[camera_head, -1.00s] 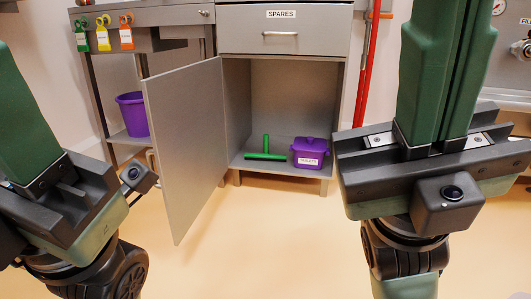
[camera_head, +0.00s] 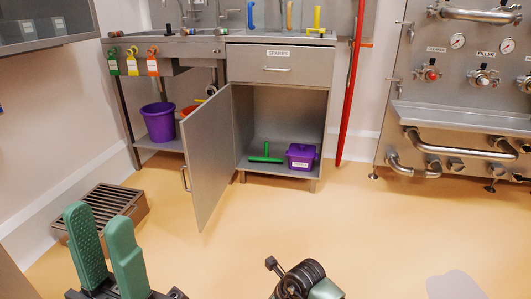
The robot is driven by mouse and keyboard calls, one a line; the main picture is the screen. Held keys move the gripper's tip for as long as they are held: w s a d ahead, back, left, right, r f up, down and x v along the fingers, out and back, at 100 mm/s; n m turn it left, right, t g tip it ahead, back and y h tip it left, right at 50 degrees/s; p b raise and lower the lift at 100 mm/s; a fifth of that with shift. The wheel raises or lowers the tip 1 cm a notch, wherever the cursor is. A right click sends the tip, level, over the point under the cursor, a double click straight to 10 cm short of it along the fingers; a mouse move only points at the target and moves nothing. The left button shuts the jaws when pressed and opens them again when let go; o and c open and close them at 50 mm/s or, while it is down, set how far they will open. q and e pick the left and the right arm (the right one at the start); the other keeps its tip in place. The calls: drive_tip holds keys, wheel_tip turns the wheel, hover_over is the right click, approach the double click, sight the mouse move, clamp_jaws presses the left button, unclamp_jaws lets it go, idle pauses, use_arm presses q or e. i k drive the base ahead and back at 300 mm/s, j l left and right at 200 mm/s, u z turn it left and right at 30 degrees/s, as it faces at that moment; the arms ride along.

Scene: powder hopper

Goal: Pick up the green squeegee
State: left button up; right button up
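The green squeegee (camera_head: 266,158) lies on the floor of the open cabinet under the spares drawer. Its bar rests flat along the shelf and a short green handle points up. My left gripper (camera_head: 97,215) is at the lower left, far in front of the cabinet. Its two green fingers point up with a gap between them, and nothing is held. At the bottom middle a dark joint and green link of my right arm show, but the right gripper's fingers do not.
A purple lidded box (camera_head: 301,157) stands right of the squeegee. The cabinet door (camera_head: 208,155) stands open toward me. A purple bucket (camera_head: 159,122) is at left, a brown grated box (camera_head: 117,207) on the floor. A red pole (camera_head: 350,100) stands right of the cabinet. The middle floor is clear.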

sight(267, 159)
drive_tip(key=i, duration=0.7)
drive_tip(key=i+l, duration=0.15)
drive_tip(key=i, duration=0.55)
drive_tip(key=i+u, duration=0.1)
drive_tip(key=i, duration=0.6)
drive_tip(key=i+l, duration=0.2)
drive_tip(key=i, duration=0.45)
drive_tip(key=i+l, duration=0.1)
drive_tip(key=i, duration=0.6)
drive_tip(key=u, duration=0.05)
